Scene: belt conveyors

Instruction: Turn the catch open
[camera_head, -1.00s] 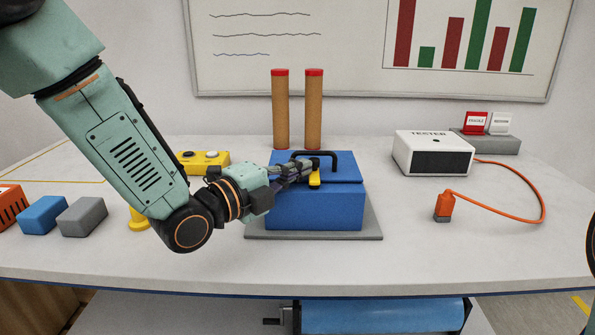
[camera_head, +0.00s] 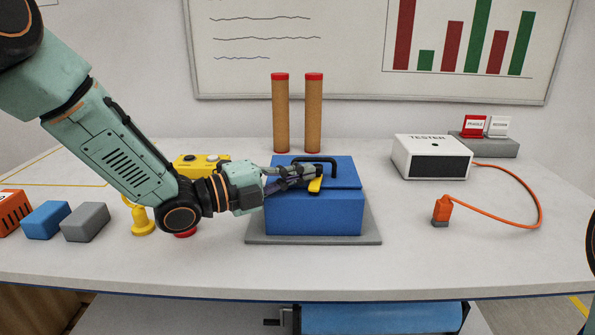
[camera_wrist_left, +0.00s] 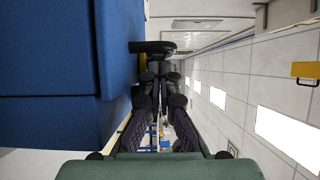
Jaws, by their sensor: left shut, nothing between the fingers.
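A blue box (camera_head: 313,213) with a lid and a black handle (camera_head: 334,162) sits on a grey plate (camera_head: 372,238) on the table. A yellow catch (camera_head: 315,185) is on the front of the box near the lid seam and stands tilted, its top leaning right. My left gripper (camera_head: 317,171) is shut and empty, its fingertips at the upper part of the catch, partly hiding it. I cannot tell whether they touch. In the left wrist view the closed fingers (camera_wrist_left: 161,66) lie beside the blue box, with a sliver of yellow behind them. My right gripper is not in view.
Two tan posts (camera_head: 281,113) with red tops stand behind the box. A white tester (camera_head: 432,157) with an orange cable and plug (camera_head: 441,211) is at the right. The front table strip is clear.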

